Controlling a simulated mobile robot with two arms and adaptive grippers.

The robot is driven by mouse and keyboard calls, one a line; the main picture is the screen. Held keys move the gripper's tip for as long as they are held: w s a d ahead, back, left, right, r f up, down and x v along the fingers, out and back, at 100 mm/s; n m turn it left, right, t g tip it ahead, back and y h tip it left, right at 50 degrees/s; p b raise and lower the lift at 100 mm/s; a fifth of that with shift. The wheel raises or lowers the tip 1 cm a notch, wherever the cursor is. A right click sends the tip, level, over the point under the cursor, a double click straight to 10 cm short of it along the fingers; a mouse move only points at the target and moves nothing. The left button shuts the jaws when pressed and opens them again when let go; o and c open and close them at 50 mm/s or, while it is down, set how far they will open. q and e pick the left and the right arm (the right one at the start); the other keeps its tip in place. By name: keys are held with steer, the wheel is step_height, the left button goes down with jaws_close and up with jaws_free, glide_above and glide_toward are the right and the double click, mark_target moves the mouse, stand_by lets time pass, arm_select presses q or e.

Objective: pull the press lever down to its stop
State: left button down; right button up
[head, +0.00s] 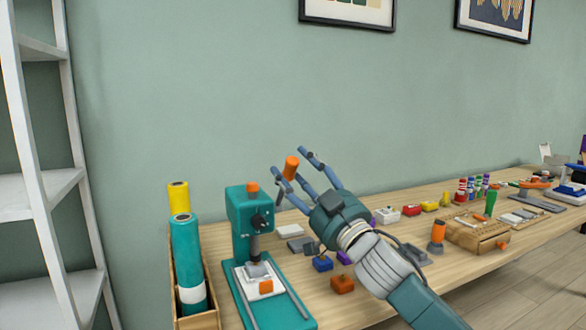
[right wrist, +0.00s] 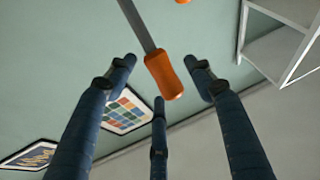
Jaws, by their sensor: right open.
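The teal press (head: 240,228) stands upright at the left end of the table. Its lever has an orange grip (head: 290,168), raised up and to the right of the press head. In the right wrist view the orange grip (right wrist: 164,77) hangs on a grey rod (right wrist: 138,25). My right gripper (head: 293,175) is open, with its three fingers spread around the orange grip. In the right wrist view the fingers are apart from the grip on all sides. Part of the lever rod is hidden behind the fingers in the head view. My left gripper is not in view.
A wooden box with teal and yellow rolls (head: 187,250) stands left of the press. Small coloured blocks (head: 342,284) lie under my right arm. A white shelf (head: 40,190) stands at the far left.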

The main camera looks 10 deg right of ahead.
steer(key=shift+w+a+r, duration=0.25)
steer(key=shift+w+a, duration=0.05)
steer(key=shift+w, duration=0.25)
jaws_close()
steer(key=shift+f, duration=0.1)
